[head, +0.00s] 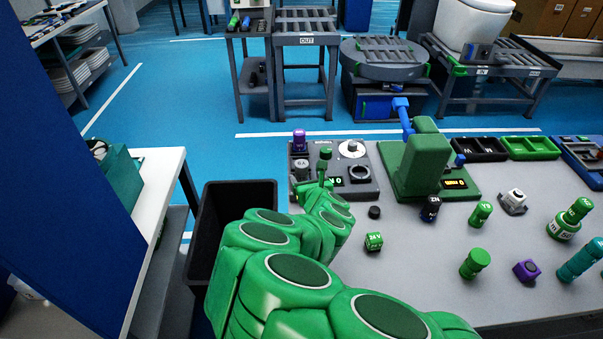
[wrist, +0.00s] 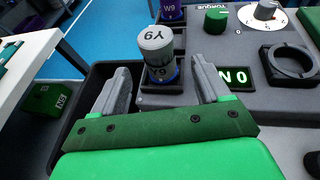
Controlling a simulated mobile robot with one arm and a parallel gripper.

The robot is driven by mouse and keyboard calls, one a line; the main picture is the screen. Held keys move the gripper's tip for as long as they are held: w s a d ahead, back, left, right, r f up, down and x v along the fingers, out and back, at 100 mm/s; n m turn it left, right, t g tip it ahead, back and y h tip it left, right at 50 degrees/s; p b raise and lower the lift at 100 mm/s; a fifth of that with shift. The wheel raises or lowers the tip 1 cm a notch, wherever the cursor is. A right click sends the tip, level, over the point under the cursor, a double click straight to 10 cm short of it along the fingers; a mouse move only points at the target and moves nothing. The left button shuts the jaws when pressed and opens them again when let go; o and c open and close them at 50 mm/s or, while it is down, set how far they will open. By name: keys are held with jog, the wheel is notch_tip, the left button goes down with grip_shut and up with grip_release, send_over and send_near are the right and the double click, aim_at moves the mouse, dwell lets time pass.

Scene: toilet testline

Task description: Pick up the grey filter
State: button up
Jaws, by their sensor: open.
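The grey filter (wrist: 156,40) is an upright, labelled cylinder with a light grey top. It stands in a dark holder, with a blue ring near its base, and in the wrist view it is just beyond and between my fingers. In the head view the grey filter (head: 301,169) is at the left end of the testing panel, partly hidden by my arm. My gripper (wrist: 160,72) is open and empty, one finger on each side of the filter's line. I cannot tell whether the fingers touch it.
A purple cylinder (head: 299,140) stands right behind the filter. A green torque knob (wrist: 216,20) and a black ring (wrist: 290,62) are to the right. A black bin (head: 233,190) is at the left table edge. A green cube (head: 374,242) lies on the table.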

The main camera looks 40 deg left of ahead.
aim_at(303, 174)
jog(key=shift+x, duration=3.15)
jog(key=shift+a+r, duration=0.1)
jog(key=c, duration=1.1)
